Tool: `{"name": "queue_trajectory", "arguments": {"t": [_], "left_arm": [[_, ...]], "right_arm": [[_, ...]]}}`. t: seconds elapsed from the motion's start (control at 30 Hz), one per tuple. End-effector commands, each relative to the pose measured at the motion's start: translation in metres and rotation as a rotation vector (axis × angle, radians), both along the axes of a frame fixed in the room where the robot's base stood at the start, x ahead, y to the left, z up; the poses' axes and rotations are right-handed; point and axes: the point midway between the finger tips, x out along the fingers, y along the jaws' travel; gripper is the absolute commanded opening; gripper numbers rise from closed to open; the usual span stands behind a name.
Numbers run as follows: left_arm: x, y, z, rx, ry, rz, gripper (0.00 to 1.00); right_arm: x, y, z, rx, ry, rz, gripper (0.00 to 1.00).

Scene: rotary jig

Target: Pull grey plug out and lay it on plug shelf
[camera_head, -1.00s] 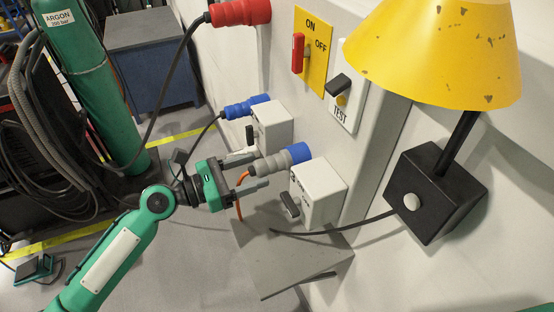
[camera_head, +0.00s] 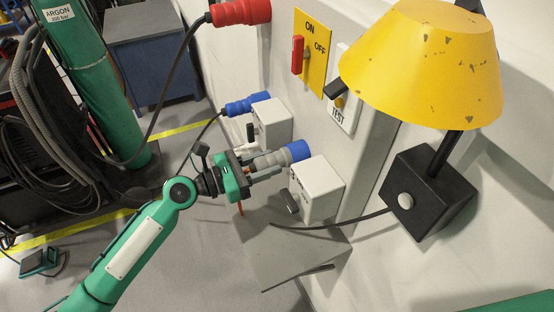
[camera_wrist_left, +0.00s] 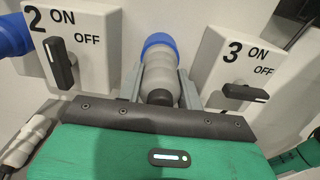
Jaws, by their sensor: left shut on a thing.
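The grey plug (camera_head: 273,161) sits in a blue socket (camera_head: 299,151) on the wall panel. It also shows in the left wrist view (camera_wrist_left: 163,78), with the blue collar (camera_wrist_left: 159,42) behind it. My left gripper (camera_head: 268,167) is shut on the grey plug, one finger on each side; the fingers hide part of it. An orange cable (camera_head: 240,209) hangs below the gripper. The grey plug shelf (camera_head: 285,258) is below and to the right of the gripper, with its top bare apart from a black cable along its back. My right gripper is not in view.
Switch box 2 (camera_wrist_left: 92,45) and switch box 3 (camera_wrist_left: 240,62) flank the plug. A blue plug (camera_head: 246,105) with a black cable is behind. A yellow lamp (camera_head: 420,65) on a black base (camera_head: 425,195) stands at right. A red plug (camera_head: 240,12) is above.

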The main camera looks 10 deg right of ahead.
Motion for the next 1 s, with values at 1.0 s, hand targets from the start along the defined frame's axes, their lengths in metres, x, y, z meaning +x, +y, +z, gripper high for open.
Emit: {"name": "queue_trajectory", "arguments": {"t": [1.0], "left_arm": [[-0.007,0.023,0.0,0.0,0.0,0.001,0.04]], "right_arm": [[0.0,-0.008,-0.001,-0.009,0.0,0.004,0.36]]}}
